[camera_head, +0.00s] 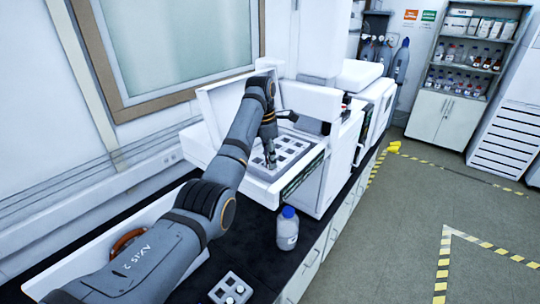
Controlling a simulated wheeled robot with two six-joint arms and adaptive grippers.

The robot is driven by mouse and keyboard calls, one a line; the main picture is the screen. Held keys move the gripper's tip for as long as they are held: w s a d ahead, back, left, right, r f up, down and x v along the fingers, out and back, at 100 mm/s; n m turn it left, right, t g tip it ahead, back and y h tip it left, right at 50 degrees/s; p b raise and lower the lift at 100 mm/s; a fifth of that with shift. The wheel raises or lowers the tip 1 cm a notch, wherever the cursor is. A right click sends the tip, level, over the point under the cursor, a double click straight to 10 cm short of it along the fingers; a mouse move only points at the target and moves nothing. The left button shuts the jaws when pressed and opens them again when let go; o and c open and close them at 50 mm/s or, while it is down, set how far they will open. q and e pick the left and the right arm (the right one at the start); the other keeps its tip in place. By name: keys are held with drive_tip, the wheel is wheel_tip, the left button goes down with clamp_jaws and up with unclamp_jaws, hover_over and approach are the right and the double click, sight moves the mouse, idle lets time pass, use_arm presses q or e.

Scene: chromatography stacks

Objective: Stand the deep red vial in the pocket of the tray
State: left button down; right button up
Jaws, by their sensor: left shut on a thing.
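The grey tray (301,159) with several square pockets sits in the open white instrument in the middle of the head view. My left gripper (270,163) points down over the left part of the tray, its fingertips close to the pockets. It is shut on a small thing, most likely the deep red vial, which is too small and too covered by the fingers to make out. I cannot tell whether the vial is inside a pocket or just above it. My right gripper is not in view.
A clear bottle with a blue cap (288,229) stands on the black bench in front of the instrument. A small pale rack (219,290) with white-topped vials lies nearer. The instrument's raised lid (222,103) is behind my arm. Black bench around the bottle is clear.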

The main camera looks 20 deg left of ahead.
use_arm(q)
drive_tip(key=c, duration=1.1)
unclamp_jaws()
drive_tip(key=shift+o, duration=0.2)
drive_tip(key=o, duration=0.4)
